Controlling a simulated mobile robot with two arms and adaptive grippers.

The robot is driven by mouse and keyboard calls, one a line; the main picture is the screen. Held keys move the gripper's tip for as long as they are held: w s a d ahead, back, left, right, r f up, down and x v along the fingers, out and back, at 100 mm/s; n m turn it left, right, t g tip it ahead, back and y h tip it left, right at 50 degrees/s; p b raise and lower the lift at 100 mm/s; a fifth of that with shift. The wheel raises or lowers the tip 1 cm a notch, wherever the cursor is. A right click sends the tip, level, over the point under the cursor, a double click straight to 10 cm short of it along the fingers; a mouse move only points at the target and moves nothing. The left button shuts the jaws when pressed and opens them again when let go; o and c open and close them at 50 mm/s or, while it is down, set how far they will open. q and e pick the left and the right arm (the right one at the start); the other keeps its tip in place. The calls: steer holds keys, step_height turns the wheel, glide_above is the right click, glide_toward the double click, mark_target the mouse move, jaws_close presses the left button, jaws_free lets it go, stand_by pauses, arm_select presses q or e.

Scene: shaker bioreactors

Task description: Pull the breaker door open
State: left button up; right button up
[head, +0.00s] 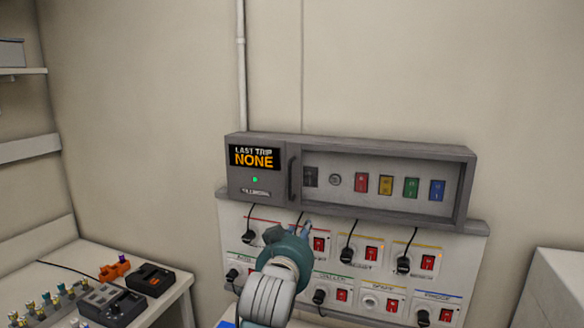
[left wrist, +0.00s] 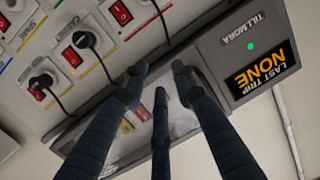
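The breaker box (head: 352,143) is a long grey wall unit in the head view, with a clear-fronted breaker door (head: 405,207) that looks shut. A dark vertical handle (head: 292,178) stands at the door's left end. Coloured breakers show behind the front. My left gripper (head: 305,229) is just below the box's lower edge, under the handle and apart from it. In the left wrist view its three dark fingers (left wrist: 158,80) are spread and empty in front of the box, seen upside down. They hide the handle there. My right gripper is in neither view.
A panel of red switches (head: 427,262) with black plugs and cables lies below the box, close to my left gripper. An orange "NONE" display (head: 254,157) is left of the door. A side bench (head: 170,307) with devices stands at left. The wall above is clear.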

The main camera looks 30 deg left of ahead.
arm_select(q)
steer(key=n+t+y, duration=0.1)
steer(key=n+y, duration=0.1)
glide_toward(290, 181)
steer(key=p+x, duration=0.4)
steer(key=x, duration=0.5)
steer(key=shift+p, duration=0.4)
steer(key=shift+w+a+f, duration=0.15)
steer(key=shift+w+a, duration=0.05)
steer(key=shift+w, duration=0.55)
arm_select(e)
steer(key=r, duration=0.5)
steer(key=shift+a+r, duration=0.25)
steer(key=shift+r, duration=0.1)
arm_select(q)
jaws_close()
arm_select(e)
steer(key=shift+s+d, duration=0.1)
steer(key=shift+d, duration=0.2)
